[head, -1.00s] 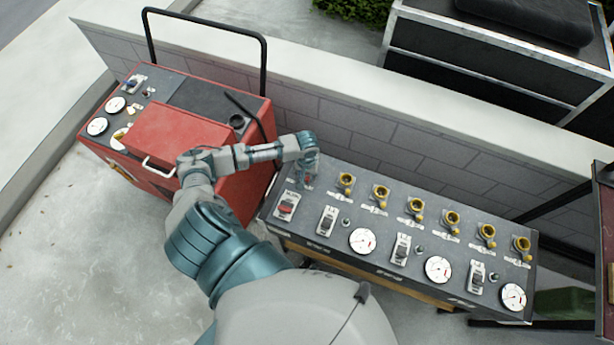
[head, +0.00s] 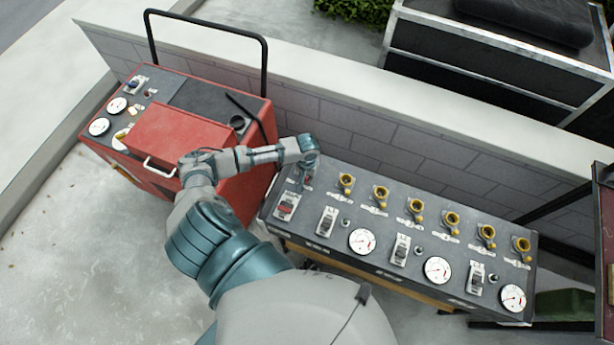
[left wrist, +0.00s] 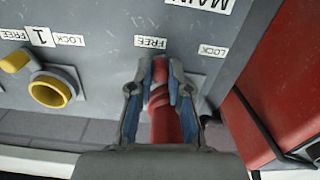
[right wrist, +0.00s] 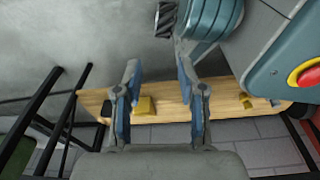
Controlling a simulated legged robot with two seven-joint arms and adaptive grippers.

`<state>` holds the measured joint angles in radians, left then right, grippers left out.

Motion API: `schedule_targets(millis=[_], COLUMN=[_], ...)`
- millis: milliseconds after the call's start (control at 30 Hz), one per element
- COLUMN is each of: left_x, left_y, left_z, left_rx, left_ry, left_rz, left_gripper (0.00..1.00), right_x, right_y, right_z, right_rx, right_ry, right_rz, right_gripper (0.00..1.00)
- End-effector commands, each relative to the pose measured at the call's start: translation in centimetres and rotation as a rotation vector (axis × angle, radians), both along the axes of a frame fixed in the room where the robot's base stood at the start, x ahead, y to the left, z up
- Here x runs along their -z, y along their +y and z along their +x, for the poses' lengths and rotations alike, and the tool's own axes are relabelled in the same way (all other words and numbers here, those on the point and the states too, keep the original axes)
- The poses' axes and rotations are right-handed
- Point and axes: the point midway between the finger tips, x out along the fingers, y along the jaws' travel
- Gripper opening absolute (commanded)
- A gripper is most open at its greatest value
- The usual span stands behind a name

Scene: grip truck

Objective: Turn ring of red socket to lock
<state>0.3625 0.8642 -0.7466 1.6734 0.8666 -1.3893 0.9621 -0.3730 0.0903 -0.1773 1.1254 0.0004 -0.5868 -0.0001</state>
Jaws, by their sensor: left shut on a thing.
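The red socket (left wrist: 160,125) stands on the control panel under the MAIN label, between a FREE tag (left wrist: 151,42) and a LOCK tag (left wrist: 213,51). My left gripper (left wrist: 162,80) has one finger on each side of the red socket's ring and is shut on it. In the head view, my left gripper (head: 305,172) is at the panel's left end, and its wrist hides most of the socket. My right gripper (right wrist: 158,85) is open and empty, with its fingers wide apart; it does not show in the head view.
Several yellow sockets (head: 381,193) line the back of the panel (head: 335,190), with switches and gauges in front. A red machine (head: 180,130) stands close on the left. A low wall (head: 430,145) runs behind. A wooden plank (right wrist: 170,104) lies below my right gripper.

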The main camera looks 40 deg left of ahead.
Motion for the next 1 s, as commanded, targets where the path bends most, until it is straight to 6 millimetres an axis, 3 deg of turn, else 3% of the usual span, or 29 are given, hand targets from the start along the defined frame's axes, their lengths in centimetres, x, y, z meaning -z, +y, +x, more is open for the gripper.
schedule_targets(millis=[167,433,700,1000], left_x=[-0.4,-0.5,-0.4,-0.2], left_y=[0.3,1.0,2.3,3.7], left_z=[-0.2,-0.7,-1.2,-1.4], left_rx=[0.055,0.209,0.439,0.679], left_ry=[-0.001,0.0,0.0,-0.001], left_rz=[-0.001,-0.002,-0.002,-0.002], left_gripper=[0.0,0.0,0.0,0.0], right_x=[1.0,1.8,-0.8,-2.0], right_y=[-0.6,-2.2,-2.1,-2.1], right_z=[-3.3,-10.7,-10.0,-9.9], right_rx=[-0.005,-0.015,-0.016,-0.015], right_ry=[0.022,0.054,0.043,0.042], right_rz=[-0.004,-0.012,-0.011,-0.01], right_gripper=[0.4,0.4,0.4,0.4])
